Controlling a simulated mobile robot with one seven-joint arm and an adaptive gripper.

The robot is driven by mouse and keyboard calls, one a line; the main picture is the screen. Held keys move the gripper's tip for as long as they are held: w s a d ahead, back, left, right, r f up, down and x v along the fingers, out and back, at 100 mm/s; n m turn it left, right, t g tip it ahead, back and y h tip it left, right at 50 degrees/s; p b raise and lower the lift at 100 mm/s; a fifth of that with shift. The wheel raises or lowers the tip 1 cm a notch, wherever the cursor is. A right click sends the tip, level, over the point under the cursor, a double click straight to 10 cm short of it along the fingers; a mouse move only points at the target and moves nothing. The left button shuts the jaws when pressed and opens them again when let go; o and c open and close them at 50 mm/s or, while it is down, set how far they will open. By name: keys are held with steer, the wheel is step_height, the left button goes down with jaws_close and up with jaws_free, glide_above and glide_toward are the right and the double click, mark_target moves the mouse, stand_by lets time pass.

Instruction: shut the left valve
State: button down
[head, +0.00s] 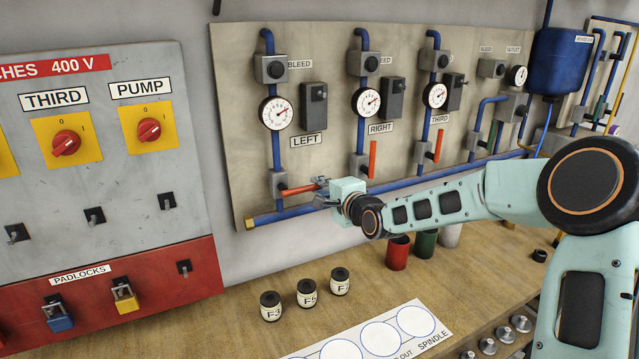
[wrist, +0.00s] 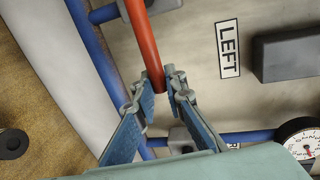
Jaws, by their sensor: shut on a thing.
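The left valve has a red lever (head: 298,190) on a grey body (head: 277,184) low on the blue pipe under the LEFT label (head: 305,140). The lever points to the right, nearly level and crosswise to its upright pipe. My gripper (head: 321,190) reaches in from the right and is shut on the lever's free end. In the wrist view the red lever (wrist: 146,45) runs down between the two fingers of my gripper (wrist: 156,84). The fingers hide part of the lever's tip.
The RIGHT valve's red lever (head: 372,158) and the THIRD valve's red lever (head: 438,145) stand upright along their pipes. A blue pipe (head: 400,184) runs along the panel's bottom. Three labelled black-lidded jars (head: 306,293) and a red cup (head: 398,253) stand on the bench below.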

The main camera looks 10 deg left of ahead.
stand_by(0.3)
steer(key=c, duration=2)
jaws_free()
steer(key=shift+f, duration=0.1)
steer(key=shift+o, duration=0.2)
steer(key=shift+d, duration=0.1)
steer(key=v, duration=1.2)
